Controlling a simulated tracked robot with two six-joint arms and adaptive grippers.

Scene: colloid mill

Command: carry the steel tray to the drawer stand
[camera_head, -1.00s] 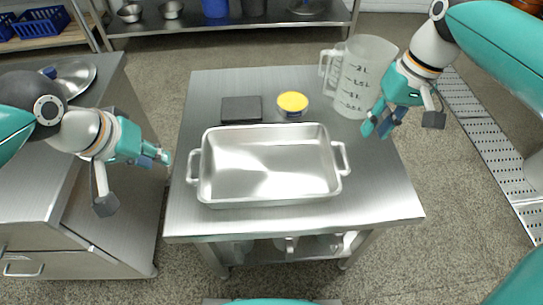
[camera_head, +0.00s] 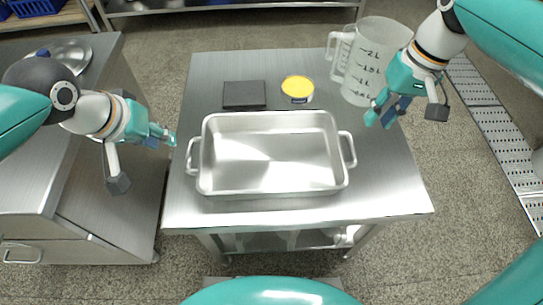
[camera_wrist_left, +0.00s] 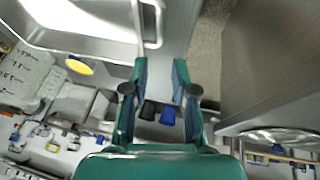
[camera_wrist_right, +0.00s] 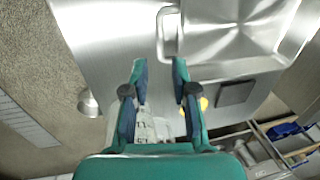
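The steel tray (camera_head: 268,165), empty with a loop handle at each end, rests on the steel table. My left gripper (camera_head: 170,140) is open and empty, just outside the tray's left handle (camera_head: 192,155); the left wrist view shows its spread fingers (camera_wrist_left: 163,68) near the handle. My right gripper (camera_head: 378,116) is open and empty, beyond and to the right of the tray's right handle (camera_head: 348,150). In the right wrist view its fingers (camera_wrist_right: 160,68) are apart, close to the handle (camera_wrist_right: 168,38). The drawer stand (camera_head: 30,190) is at the left.
On the table (camera_head: 390,190) behind the tray are a black flat block (camera_head: 244,95), a yellow-lidded tin (camera_head: 298,88) and a clear measuring jug (camera_head: 368,60), close to my right gripper. A round metal dish (camera_head: 72,55) is on the stand's back part. A gap of floor separates stand and table.

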